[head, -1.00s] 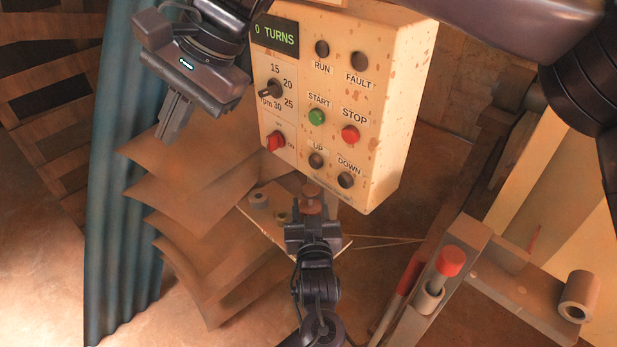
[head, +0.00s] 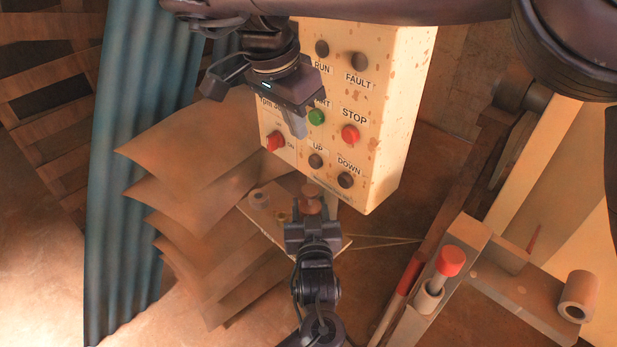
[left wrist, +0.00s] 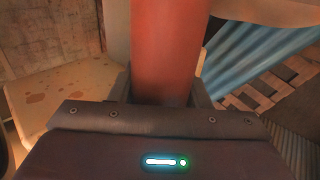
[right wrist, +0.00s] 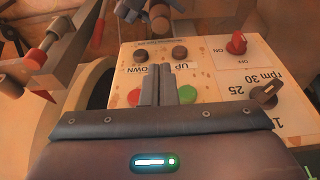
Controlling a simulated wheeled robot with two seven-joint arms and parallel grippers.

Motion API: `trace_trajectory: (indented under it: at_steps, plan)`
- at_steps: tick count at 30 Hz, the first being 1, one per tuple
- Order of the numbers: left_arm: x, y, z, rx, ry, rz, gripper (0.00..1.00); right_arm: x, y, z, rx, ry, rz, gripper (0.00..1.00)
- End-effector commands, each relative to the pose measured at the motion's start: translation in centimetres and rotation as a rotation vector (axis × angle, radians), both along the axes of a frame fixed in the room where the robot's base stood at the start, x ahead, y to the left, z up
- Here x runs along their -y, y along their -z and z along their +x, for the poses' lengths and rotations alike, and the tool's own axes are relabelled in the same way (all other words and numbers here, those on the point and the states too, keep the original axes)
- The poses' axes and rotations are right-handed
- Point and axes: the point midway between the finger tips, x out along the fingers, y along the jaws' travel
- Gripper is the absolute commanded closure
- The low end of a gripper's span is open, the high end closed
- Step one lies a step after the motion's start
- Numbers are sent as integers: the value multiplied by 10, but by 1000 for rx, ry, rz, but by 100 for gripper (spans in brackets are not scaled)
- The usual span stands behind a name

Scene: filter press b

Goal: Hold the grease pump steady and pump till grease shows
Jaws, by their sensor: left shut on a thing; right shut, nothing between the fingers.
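A reddish-brown cylinder (head: 311,199), which looks like the grease pump's body, stands by a small pale board below the control box. My left gripper (head: 311,222) is shut on it. In the left wrist view the cylinder (left wrist: 168,50) rises between the fingers; its lower part is hidden by the gripper. My right gripper (head: 298,128) is shut and empty, with its fingers pointing down in front of the control box near the green START button (head: 316,117). In the right wrist view its closed fingers (right wrist: 162,72) overlap the box face. No grease can be made out.
The cream control box (head: 392,120) has several buttons and a red switch (head: 275,141). Brown plates (head: 190,170) fan out at the left beside a blue corrugated sheet (head: 125,220). A red-topped plunger (head: 450,261) stands in a frame at the right, near a grey roll (head: 578,295).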

Motion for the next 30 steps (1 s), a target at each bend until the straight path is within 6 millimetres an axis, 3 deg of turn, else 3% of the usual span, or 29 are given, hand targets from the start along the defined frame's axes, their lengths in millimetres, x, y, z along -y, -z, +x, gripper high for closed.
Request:
trace_trajectory:
  at_steps: [5,21,30]
  plan:
    - [1,1,0,-3,1,0,92,3,16,3,-6,1,2,100]
    - [1,1,0,-2,2,0,92,20,117,20,-5,-2,-1,100]
    - [1,1,0,-2,1,0,92,19,136,20,-2,-1,2,100]
